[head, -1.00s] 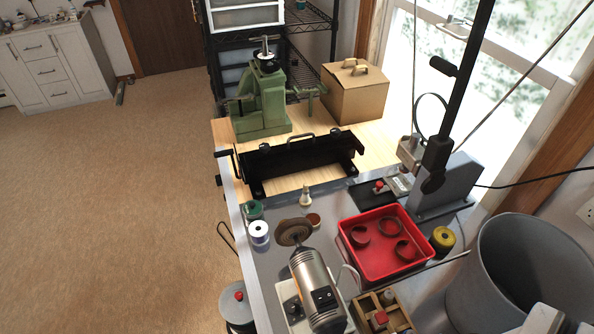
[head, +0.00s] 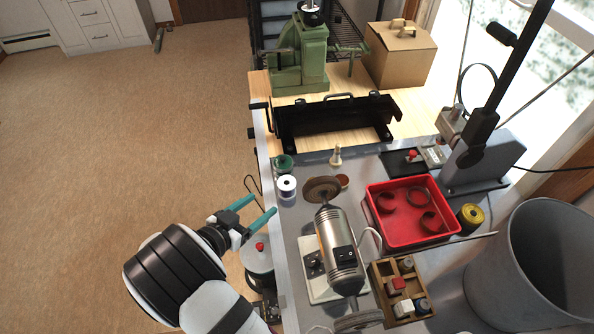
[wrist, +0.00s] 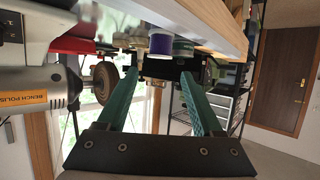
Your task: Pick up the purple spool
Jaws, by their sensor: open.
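The purple spool (head: 287,188) stands near the left edge of the grey bench in the head view, its pale top with a dark centre showing. Its purple side (wrist: 161,45) shows in the wrist view, beyond the fingertips and near the bench edge. My gripper (head: 263,204) has two teal fingers spread apart with nothing between them. It is off the bench's left edge, just left of and nearer than the spool, not touching it. The wrist view also shows the open fingers (wrist: 162,73) pointing toward the spool, which appears between and slightly above the tips.
A green spool (head: 284,164) stands just behind the purple one. A bench polisher (head: 340,250) with a brown wheel (head: 321,189) is to the right. A red tray (head: 408,238) holds brown rings, with a yellow spool (head: 471,216) beside it. A lidded pot (head: 258,258) is below my gripper.

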